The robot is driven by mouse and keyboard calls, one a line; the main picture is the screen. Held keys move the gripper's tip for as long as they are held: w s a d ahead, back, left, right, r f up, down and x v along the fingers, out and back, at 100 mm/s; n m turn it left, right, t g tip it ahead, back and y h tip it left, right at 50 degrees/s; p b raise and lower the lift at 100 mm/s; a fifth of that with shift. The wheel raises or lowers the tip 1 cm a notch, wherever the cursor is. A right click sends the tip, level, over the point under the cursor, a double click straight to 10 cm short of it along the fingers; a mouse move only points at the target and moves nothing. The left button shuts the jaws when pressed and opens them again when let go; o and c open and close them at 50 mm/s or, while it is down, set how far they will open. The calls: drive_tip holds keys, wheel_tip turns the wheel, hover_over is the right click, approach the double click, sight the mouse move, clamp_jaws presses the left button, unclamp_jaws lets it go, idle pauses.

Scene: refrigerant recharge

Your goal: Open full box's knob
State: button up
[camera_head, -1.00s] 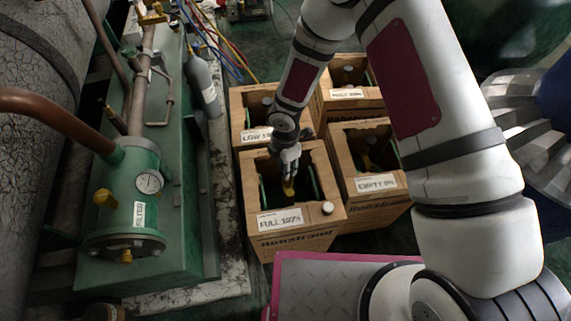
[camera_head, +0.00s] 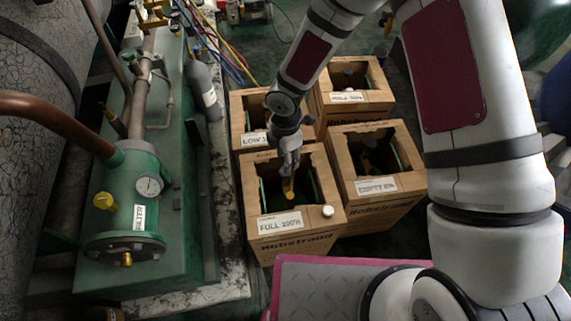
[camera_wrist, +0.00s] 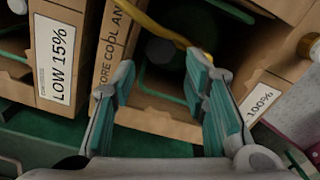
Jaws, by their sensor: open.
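The full box (camera_head: 305,242) is an open-topped cardboard box labelled "FULL 100%" at the front of a group of boxes. Its yellow knob (camera_head: 289,188) shows inside the box, just below my gripper (camera_head: 288,170). In the wrist view my gripper (camera_wrist: 158,72) is open, with two teal-padded fingers. A yellow bar (camera_wrist: 165,30), likely the knob's handle, runs across the top and ends beside the right fingertip. Nothing is clearly held between the fingers. Whether a fingertip touches the bar cannot be told. The cylinder inside the box is dark and partly hidden.
The low box (camera_head: 240,104) stands behind, the empty box (camera_head: 375,207) to the right, and another box (camera_head: 356,103) at the back right. A small white cap (camera_head: 328,211) sits on the full box's front rim. Green machinery (camera_head: 135,205) stands to the left.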

wheel_tip(320, 180, up, 5)
drive_tip(key=shift+r, duration=0.15)
idle(0.5)
